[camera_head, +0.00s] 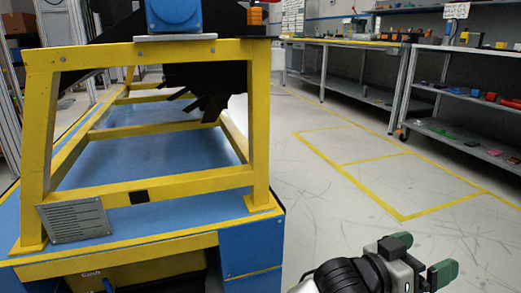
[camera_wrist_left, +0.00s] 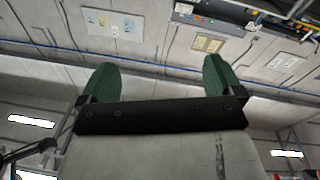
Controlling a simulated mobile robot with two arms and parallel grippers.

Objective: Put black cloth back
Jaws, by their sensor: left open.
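My left gripper (camera_head: 420,258) is low at the right in the head view, over the grey floor, with its two green fingertips apart and nothing between them. In the left wrist view the same gripper (camera_wrist_left: 160,80) shows its green fingers spread, with only the building's wall and ceiling behind. I cannot make out a black cloth for certain in either view. A dark, jagged-edged part (camera_head: 205,88) hangs within the yellow frame (camera_head: 150,186), well left of the gripper; its kind is unclear. My right gripper is not in view.
The yellow frame stands on a blue base (camera_head: 252,252) with a grey plate (camera_head: 75,219) leaning on it. Shelves (camera_head: 460,92) with small coloured items stand at the right. The floor (camera_head: 330,200) between is clear, with yellow lines.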

